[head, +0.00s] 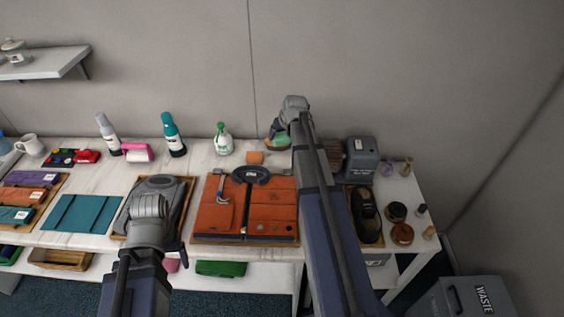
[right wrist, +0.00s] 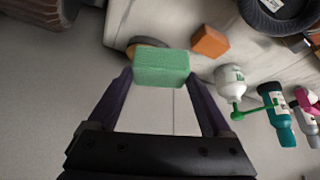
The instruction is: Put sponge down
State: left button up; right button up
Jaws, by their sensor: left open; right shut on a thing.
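The green sponge (right wrist: 162,68) is held between the two fingers of my right gripper (right wrist: 163,80) in the right wrist view. In the head view the sponge (head: 280,140) shows at the back of the white table, beside and partly behind my right arm. A round dish with a tan rim (right wrist: 147,44) lies just behind the sponge in the right wrist view, partly covered by it. I cannot tell whether the sponge touches the dish. My left gripper (head: 158,188) is over a wooden tray left of the orange case; its fingers are hard to make out.
An orange block (head: 254,157) and a white-and-green spray bottle (head: 223,138) stand left of the sponge. The orange case (head: 216,222) lies open in front. A grey box (head: 361,158) and a brush stand right of my right arm. The wall is close behind.

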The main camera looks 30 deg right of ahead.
pick_arm(q)
jog(key=shift+o, duration=0.5)
jog(key=shift+a+f, duration=0.1)
jog(key=shift+f, duration=0.1)
pick_arm(e)
jog(key=shift+d+f, duration=0.1)
jog(key=shift+f, duration=0.05)
pick_arm(q)
notch_tip(320, 180, down, 10)
jog(key=b, duration=0.9)
jog(key=shift+b, duration=0.4)
pick_arm(e)
notch_tip(320, 180, down, 10)
jog(key=shift+s+r, duration=0.1)
jog(key=shift+f, duration=0.3)
jog(key=o, duration=1)
jog(key=shift+r, duration=0.1)
pick_arm(q)
jog(key=shift+f, duration=0.1)
pick_arm(e)
jog(key=shift+r, duration=0.15)
